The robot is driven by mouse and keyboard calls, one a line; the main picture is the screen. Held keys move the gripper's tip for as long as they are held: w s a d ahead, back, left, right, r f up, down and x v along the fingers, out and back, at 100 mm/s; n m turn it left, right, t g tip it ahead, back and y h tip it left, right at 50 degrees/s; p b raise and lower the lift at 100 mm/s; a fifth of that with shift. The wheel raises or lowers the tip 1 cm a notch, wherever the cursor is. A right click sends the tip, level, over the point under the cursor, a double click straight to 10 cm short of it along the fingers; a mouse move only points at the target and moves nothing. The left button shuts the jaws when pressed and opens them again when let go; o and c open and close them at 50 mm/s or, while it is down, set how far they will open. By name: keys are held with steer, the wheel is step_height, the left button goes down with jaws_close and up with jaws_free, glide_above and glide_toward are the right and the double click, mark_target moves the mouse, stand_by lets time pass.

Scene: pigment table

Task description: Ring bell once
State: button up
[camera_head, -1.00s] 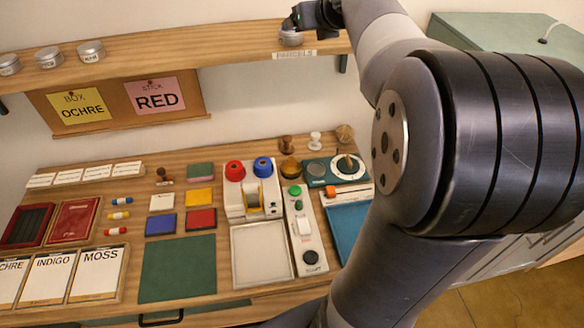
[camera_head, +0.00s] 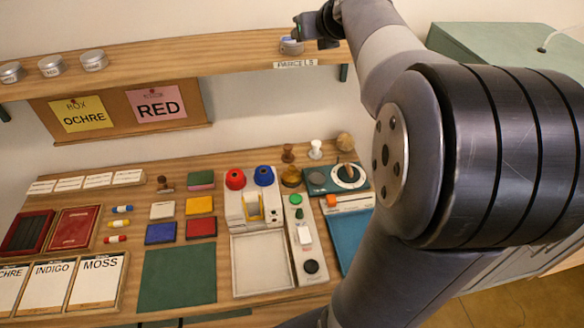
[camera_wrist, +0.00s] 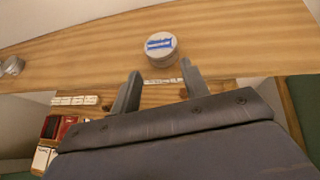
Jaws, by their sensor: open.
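A small brass dome (camera_head: 291,177), which looks like the bell, stands at the back of the table, left of the teal dial device. It is small here, and I cannot make it out in the wrist view. My gripper (camera_head: 303,32) is up at the wall shelf, well above the dome, next to a round grey tin (camera_head: 291,47). In the wrist view my gripper (camera_wrist: 160,82) is open, with nothing between its fingers. The tin, with a blue and white top (camera_wrist: 160,46), lies just beyond the fingertips.
The wall shelf (camera_head: 190,61) carries several tins at its left end. Stamps (camera_head: 315,149), a dial device (camera_head: 346,174) and a white unit with red and blue knobs (camera_head: 252,207) crowd around the dome. A green mat (camera_head: 178,273) lies bare in front.

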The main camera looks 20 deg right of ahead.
jaws_close()
stand_by(0.6)
steer(key=shift+a, duration=0.1)
stand_by(0.5)
